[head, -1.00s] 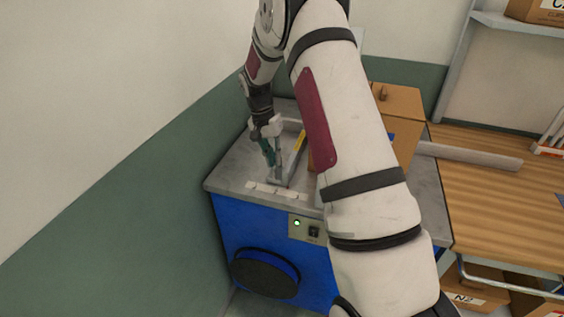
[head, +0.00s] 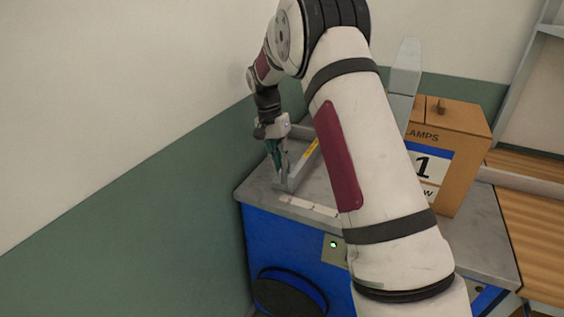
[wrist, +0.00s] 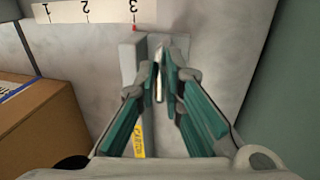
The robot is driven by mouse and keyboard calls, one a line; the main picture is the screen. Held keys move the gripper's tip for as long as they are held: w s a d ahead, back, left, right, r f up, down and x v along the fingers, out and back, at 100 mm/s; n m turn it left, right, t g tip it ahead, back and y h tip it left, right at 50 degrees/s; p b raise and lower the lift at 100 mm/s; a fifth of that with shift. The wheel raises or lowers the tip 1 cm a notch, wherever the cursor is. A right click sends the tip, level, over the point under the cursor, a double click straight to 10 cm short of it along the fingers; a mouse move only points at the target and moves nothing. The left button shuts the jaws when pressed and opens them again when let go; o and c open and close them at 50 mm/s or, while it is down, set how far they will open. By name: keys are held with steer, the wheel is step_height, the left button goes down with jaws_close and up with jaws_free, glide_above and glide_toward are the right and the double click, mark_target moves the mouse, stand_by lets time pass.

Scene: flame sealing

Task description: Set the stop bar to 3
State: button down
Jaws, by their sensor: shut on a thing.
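The stop bar (head: 300,170) is a grey bar with a yellow caution label, lying on the grey bench top. The wrist view shows its near end (wrist: 130,60) beside a white scale strip (wrist: 90,11) marked 1, 2 and 3. A small red pointer at the bar's end sits at the 3 mark, within what I can see. My gripper (head: 278,170) is over the bar's end. In the wrist view its teal-padded fingers (wrist: 161,68) are closed around a thin, pale upright handle (wrist: 158,86), mostly hidden between them.
The bench is a blue cabinet (head: 290,245) with a green lamp on its front. A cardboard box labelled 1 (head: 455,150) stands to the right of the bar. The green and white wall (head: 180,180) is close on the left. My arm hides part of the bench.

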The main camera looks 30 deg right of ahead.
steer(key=c, duration=1.7)
jaws_free()
steer(key=shift+w+a, duration=0.25)
steer(key=shift+r, duration=0.1)
steer(key=v, duration=1.1)
steer(key=shift+s+r, duration=0.1)
steer(key=shift+r, duration=0.3)
